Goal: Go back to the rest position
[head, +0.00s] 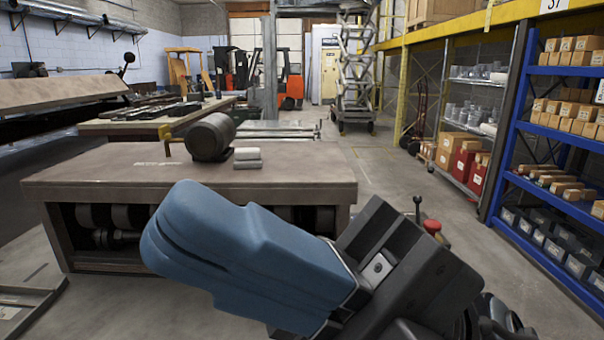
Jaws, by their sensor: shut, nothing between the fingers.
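My gripper (160,238) is large in the foreground, in front of the workbench. It has blue fingers and a dark grey body and points left. Its blue fingers lie together, with nothing seen between them. The gripper hides part of the workbench's front and lower shelf. My arm behind the gripper runs out of view at the lower right.
A wooden-topped workbench (100,181) stands ahead, with a dark cylinder (210,137) and a small stack of grey blocks (248,158) on it. A blue shelf (545,204) with boxes stands at the right. Bare floor (385,168) lies between workbench and shelves.

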